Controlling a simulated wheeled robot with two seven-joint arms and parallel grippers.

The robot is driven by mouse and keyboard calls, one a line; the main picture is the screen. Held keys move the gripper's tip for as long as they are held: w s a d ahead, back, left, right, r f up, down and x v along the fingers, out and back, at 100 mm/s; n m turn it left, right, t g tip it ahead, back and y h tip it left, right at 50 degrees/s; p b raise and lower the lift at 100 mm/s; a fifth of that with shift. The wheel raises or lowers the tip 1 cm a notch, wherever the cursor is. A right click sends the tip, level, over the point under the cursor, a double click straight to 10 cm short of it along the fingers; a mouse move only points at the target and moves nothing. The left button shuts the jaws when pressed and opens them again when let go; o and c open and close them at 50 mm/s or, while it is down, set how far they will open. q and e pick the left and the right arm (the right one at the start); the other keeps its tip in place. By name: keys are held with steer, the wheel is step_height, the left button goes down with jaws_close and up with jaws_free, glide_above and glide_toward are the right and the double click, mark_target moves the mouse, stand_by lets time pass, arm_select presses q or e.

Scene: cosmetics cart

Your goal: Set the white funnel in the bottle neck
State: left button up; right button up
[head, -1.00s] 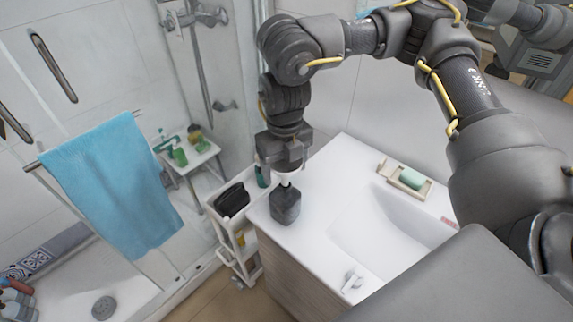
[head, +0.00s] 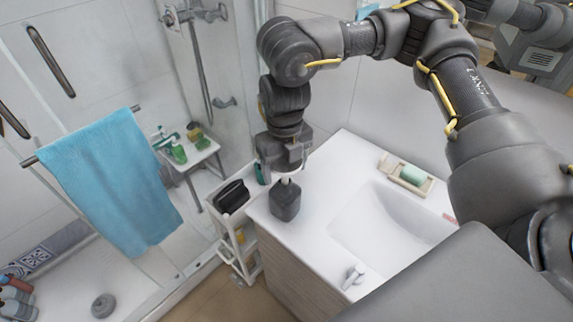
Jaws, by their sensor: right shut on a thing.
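A dark grey bottle (head: 286,203) stands upright on the white counter, near its left corner. The white funnel (head: 285,179) shows as a small pale piece at the bottle's neck, just under my right gripper (head: 284,170). My right gripper points straight down over the bottle and is shut on the funnel. The fingers hide most of the funnel, so I cannot tell how deep it sits in the neck. My left gripper is not in view.
The counter (head: 318,165) has a sink basin (head: 375,225) right of the bottle and a soap dish (head: 405,177) behind it. A white cart (head: 237,232) with a black item stands at the left. A blue towel (head: 112,180) hangs farther left.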

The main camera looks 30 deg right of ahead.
steer(key=shift+f+b, duration=0.35)
steer(key=shift+f, duration=0.25)
stand_by(0.6)
steer(key=o, duration=1)
steer(key=shift+o, duration=0.2)
steer(key=shift+r, duration=0.1)
step_height(320, 180, up, 11)
steer(key=b, duration=0.1)
steer(key=shift+d+f, duration=0.1)
steer(key=shift+f, duration=0.1)
